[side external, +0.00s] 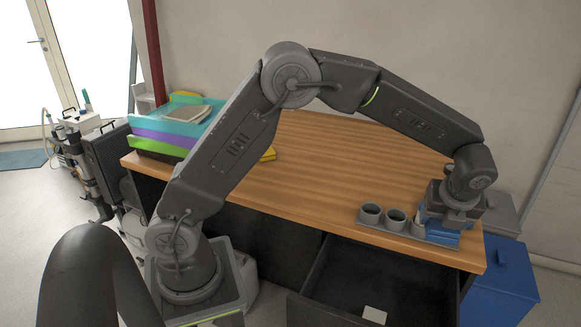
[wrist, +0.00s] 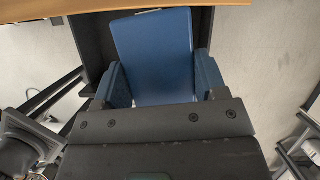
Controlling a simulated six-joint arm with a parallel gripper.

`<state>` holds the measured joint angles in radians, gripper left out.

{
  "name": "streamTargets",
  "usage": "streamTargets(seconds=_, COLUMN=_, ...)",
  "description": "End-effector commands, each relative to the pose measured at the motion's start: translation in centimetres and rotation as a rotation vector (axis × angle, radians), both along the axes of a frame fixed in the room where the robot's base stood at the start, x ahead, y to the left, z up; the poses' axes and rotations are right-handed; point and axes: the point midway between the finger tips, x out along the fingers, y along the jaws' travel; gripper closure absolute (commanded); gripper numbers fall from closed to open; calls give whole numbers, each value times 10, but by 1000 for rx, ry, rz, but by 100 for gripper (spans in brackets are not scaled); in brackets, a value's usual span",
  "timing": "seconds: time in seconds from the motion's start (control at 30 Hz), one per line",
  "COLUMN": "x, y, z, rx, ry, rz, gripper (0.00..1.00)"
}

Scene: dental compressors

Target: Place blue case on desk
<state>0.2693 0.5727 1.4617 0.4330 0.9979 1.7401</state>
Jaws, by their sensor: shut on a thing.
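My gripper (side external: 438,218) is low over the right front corner of the wooden desk (side external: 340,165), pointing down. It is shut on the blue case (side external: 446,237), which shows below it beside a grey tray. In the wrist view the blue case (wrist: 155,55) is a flat blue panel between the two blue fingers of my gripper (wrist: 160,82). The desk edge (wrist: 60,8) runs along the top of that view. The case's underside is hidden, so I cannot tell whether it touches the desk.
A grey tray with round cups (side external: 396,220) lies along the desk's front edge, close to my gripper. A drawer (side external: 350,270) stands open below, with a white object (side external: 374,315) inside. A blue bin (side external: 503,280) stands at right. Stacked coloured trays (side external: 165,135) are at the left. The desk's middle is clear.

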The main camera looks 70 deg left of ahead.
Motion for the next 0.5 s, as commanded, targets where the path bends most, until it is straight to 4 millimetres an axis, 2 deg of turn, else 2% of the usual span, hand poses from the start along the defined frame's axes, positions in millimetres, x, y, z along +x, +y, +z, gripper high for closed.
streamTargets(seconds=0.17, x=4, y=58, z=0, rx=-1, ry=0, rz=138, gripper=59)
streamTargets(seconds=0.27, x=2, y=101, z=0, rx=-2, ry=0, rz=242, gripper=59)
streamTargets(seconds=0.37, x=-4, y=151, z=0, rx=-2, ry=0, rz=365, gripper=59)
streamTargets(seconds=0.5, x=-23, y=222, z=1, rx=-4, ry=0, rz=549, gripper=59)
